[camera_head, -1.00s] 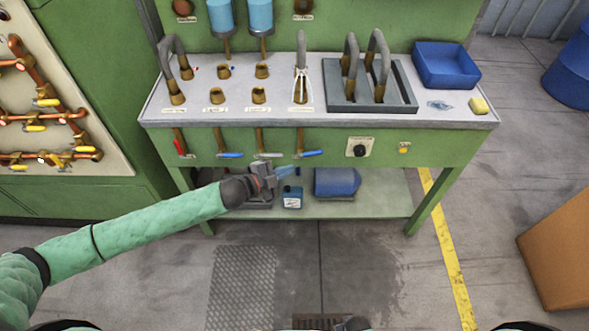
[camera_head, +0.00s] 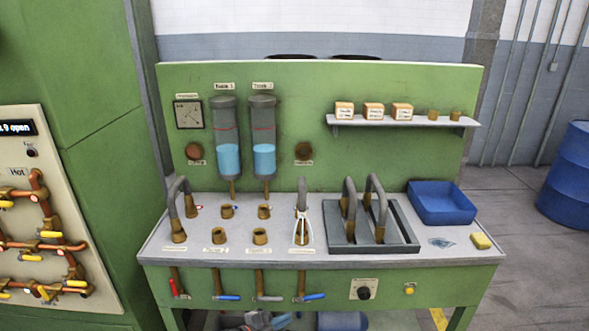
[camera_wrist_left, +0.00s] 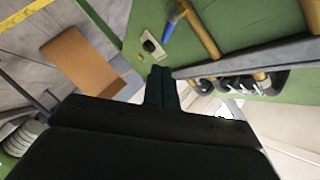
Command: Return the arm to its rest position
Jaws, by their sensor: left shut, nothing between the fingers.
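Most of the left arm is out of the head view. My right gripper is not in view.
The front panel carries a red lever (camera_head: 176,289), blue levers and a black knob (camera_head: 364,293). A valve panel (camera_head: 60,190) stands left.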

